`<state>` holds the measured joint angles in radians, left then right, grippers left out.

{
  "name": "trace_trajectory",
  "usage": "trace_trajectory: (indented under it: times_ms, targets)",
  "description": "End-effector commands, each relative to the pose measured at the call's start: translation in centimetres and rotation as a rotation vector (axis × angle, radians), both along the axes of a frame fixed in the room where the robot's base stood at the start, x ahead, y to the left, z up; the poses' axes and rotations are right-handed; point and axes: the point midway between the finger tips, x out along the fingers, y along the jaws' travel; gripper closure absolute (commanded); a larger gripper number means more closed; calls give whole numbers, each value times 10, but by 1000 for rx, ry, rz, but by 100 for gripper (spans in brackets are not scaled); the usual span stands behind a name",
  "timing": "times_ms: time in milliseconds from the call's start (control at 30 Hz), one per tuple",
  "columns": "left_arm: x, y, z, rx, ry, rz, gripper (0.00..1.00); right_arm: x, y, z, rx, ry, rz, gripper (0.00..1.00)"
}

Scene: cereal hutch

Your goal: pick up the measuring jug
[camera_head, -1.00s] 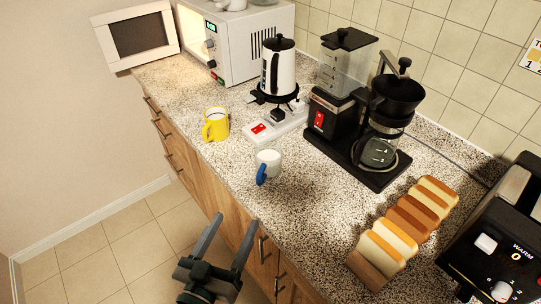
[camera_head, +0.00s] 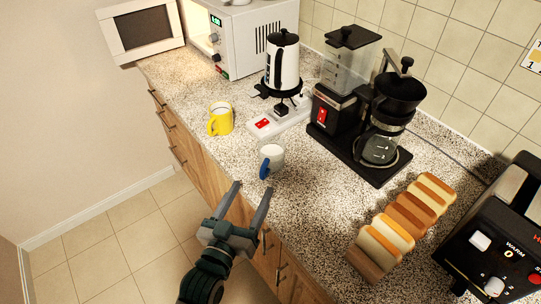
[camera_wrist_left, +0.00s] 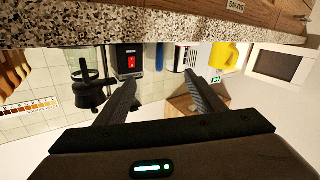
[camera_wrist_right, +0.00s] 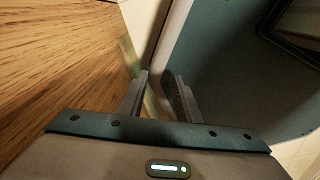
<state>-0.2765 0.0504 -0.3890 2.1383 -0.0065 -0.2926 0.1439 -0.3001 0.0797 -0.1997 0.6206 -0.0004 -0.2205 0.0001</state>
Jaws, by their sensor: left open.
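No vessel shows clear measuring marks, so I cannot tell for certain which is the measuring jug. A small white vessel with a blue handle (camera_head: 274,157) stands upright near the counter's front edge. A yellow mug-like vessel (camera_head: 221,121) stands behind it to the left; it also shows, inverted, in the left wrist view (camera_wrist_left: 224,55). My left gripper (camera_head: 253,187) is open and empty, its fingertips at the counter's front edge, just short of the white vessel and apart from it. My right gripper (camera_wrist_right: 160,77) shows only in its wrist view, its fingers a little apart with nothing between.
A coffee maker (camera_head: 340,125) with a glass carafe stands behind to the right. A kettle (camera_head: 283,60), a power strip (camera_head: 266,123) and an open microwave (camera_head: 252,45) are further back. Bread slices (camera_head: 396,227) and a toaster (camera_head: 500,245) are at right. Speckled counter (camera_head: 312,205) is bare between.

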Motion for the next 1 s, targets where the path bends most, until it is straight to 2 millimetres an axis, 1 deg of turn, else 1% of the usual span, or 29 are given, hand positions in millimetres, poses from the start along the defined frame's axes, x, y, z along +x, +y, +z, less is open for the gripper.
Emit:
trace_trajectory:
  times_ms: [33,100,200,300,400,767,867,1000]
  targets:
    - [9,-4,4,0,-1,0,38,0,0,6,0,0,0,69]
    - [20,-8,3,1,-1,0,38,0,0,10,0,0,0,69]
    - [32,-13,2,0,-1,0,38,0,0,13,0,0,0,69]
    - [40,-16,1,0,-1,0,38,0,0,15,0,0,0,69]
    - [43,-17,1,0,-1,0,38,0,0,15,0,0,0,69]
    - [44,-18,1,0,-1,0,38,0,0,17,1,0,0,69]
    - [50,-20,3,0,1,0,38,0,0,22,1,0,0,69]
    - [64,-27,7,0,-1,0,38,0,1,33,1,-1,0,69]
